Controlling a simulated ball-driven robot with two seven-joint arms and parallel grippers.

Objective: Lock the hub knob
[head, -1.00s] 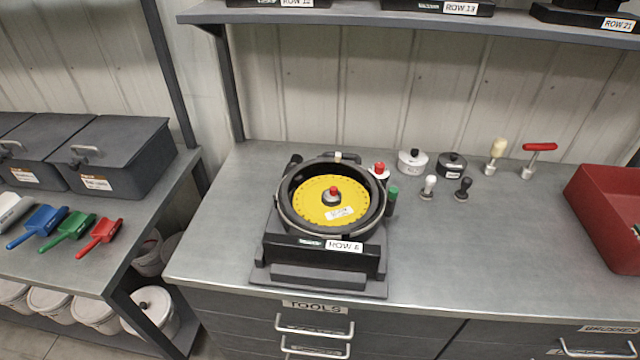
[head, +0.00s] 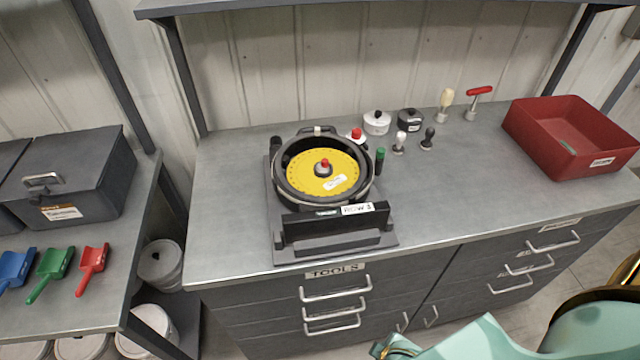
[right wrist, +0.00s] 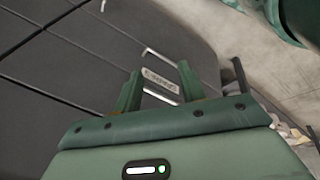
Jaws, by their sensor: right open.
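The seed meter (head: 279,204) stands on the grey workbench in the head view, a round black housing on a dark stand with a row label. A yellow seed disc (head: 341,173) lies inside it. The hub knob (head: 323,165), dark with a red top, sits at the disc's centre; whether it is locked cannot be told. My right gripper (right wrist: 158,80) shows in the right wrist view with its two green fingers apart and nothing between them. It is away from the meter, with drawer fronts beyond it. My left gripper is not in view.
A red bin (head: 560,150) stands at the right. Scoops (head: 52,268) lie on the left table. The bench front right is clear.

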